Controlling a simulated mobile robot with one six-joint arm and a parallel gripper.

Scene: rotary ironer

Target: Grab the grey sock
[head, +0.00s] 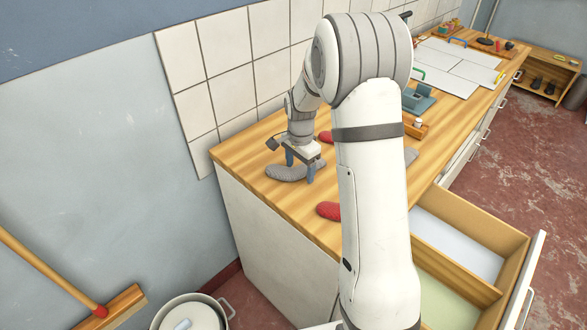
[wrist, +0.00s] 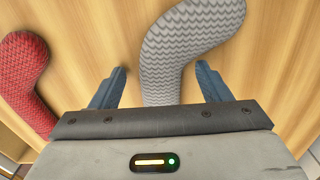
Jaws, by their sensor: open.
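A grey knitted sock (head: 286,172) lies flat on the wooden counter under my gripper (head: 301,169). In the wrist view the ribbed grey sock (wrist: 186,48) curves from the upper right down between the two blue fingers. My gripper (wrist: 161,80) is open, with one finger on each side of the sock and gaps of bare wood beside it. I cannot tell how far the fingertips are above the counter. A second grey sock (head: 411,156) is partly hidden behind my arm.
A red sock (head: 328,210) lies near the counter's front edge; it seems to be the red one in the wrist view (wrist: 27,78). Another red sock (head: 325,136) lies behind my gripper. An open drawer (head: 470,235) juts out at right. A tiled wall (head: 230,75) backs the counter (head: 240,155).

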